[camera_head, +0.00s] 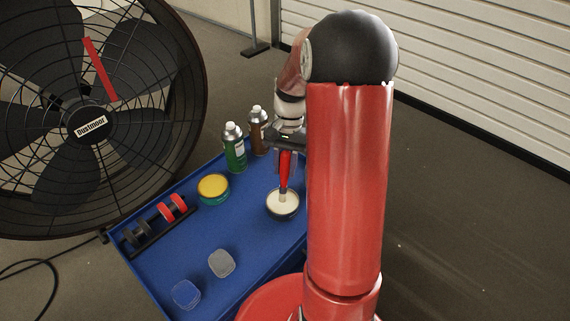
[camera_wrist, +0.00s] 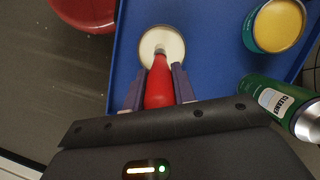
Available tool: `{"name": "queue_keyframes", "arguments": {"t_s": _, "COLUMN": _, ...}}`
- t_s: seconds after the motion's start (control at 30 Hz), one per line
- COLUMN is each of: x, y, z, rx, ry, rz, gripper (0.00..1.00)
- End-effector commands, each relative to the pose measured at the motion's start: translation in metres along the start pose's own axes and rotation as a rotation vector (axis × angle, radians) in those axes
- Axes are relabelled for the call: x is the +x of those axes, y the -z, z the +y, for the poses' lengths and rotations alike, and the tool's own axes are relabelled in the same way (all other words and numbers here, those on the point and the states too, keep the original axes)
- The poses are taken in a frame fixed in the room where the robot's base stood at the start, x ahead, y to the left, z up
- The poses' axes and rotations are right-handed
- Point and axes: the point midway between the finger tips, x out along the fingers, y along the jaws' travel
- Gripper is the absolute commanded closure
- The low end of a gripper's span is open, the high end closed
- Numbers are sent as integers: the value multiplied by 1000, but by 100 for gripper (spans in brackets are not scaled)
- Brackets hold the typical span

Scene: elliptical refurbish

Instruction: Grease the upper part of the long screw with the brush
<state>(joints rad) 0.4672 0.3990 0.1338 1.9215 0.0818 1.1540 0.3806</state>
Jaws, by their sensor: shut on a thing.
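My gripper (camera_head: 286,160) is shut on the red handle of the brush (camera_head: 285,166). In the wrist view the brush (camera_wrist: 159,88) sits between the two fingers (camera_wrist: 158,92) and points at a round tin of pale grease (camera_head: 283,204). The brush's tip is at or just over the pale grease; whether it touches cannot be told. The tin also shows in the wrist view (camera_wrist: 174,36). I cannot make out a long screw in either view.
The blue tabletop (camera_head: 207,292) also holds a yellow-filled tin (camera_head: 213,187), a green bottle (camera_head: 234,152), a brown bottle (camera_head: 258,133), a black rack with red and dark rings (camera_head: 150,232) and two small dishes (camera_head: 221,263). A large fan (camera_head: 88,120) stands at the left.

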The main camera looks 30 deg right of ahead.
Motion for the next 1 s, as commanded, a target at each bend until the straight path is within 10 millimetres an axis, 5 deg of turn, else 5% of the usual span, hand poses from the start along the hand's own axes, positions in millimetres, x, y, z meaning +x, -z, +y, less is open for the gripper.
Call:
{"name": "queue_keyframes", "arguments": {"t_s": 0.7, "x": -59, "y": -21, "z": 1, "rx": 0, "ry": 1, "rz": 2, "gripper": 97}}
{"name": "queue_keyframes", "arguments": {"t_s": 1.0, "x": -60, "y": -21, "z": 1, "rx": 0, "ry": 1, "rz": 2, "gripper": 97}}
